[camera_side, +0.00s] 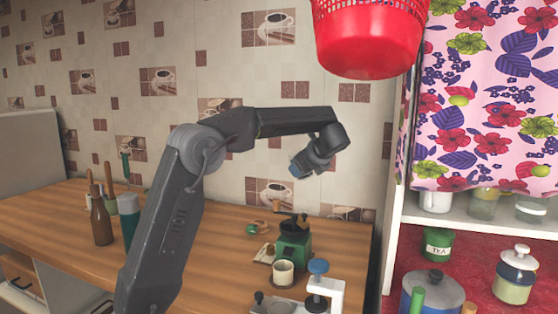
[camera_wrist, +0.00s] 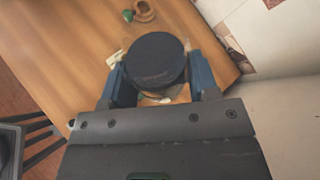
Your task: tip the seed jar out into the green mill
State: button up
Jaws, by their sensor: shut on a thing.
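My gripper (camera_side: 297,169) is raised above the counter, its fingers angled down and to the left. In the wrist view its two blue fingers (camera_wrist: 159,78) are shut on a dark, round-ended thing (camera_wrist: 156,57), which I take to be the seed jar. Its seeds and mouth do not show, and in the side view I cannot make it out clearly. The green mill (camera_side: 296,248), with a dark hopper and a crank on top, stands upright on the counter below my gripper, apart from it. I cannot identify the mill in the wrist view.
A cream cup (camera_side: 284,272) stands just in front of the mill. A red basket (camera_side: 368,45) hangs above right.

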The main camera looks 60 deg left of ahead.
aim_at(305, 178)
notch_tip(305, 178, down, 5)
jog(key=shift+s+a, duration=0.1)
jog(key=shift+s, duration=0.05)
jog(key=shift+w+d+f+n+t+h, duration=0.2)
jog(key=shift+f+n+t, duration=0.3)
jog(key=shift+f, duration=0.35)
jog(key=shift+w+a+f+n+t+h, duration=0.1)
jog(key=shift+f+n+t+h, duration=0.35)
jog(key=shift+f, duration=0.45)
jog(key=shift+w+d+f+n+t+h, duration=0.15)
jog(key=shift+f+n+t, duration=0.1)
jog(key=shift+f+t, duration=0.5)
jog(key=shift+w+d+r+n+t+h, duration=0.1)
jog(key=shift+r+n+t+h, duration=0.2)
jog(key=shift+n+t, duration=0.4)
jog(key=shift+w+a+r+n+t+h, duration=0.2)
jog(key=shift+r+n+t, duration=0.3)
jog(key=shift+t, duration=0.4)
jog(key=shift+w+d+r+n+t+h, duration=0.1)
jog(key=shift+d+r+n+t+h, duration=0.15)
jog(key=shift+n+t, duration=0.45)
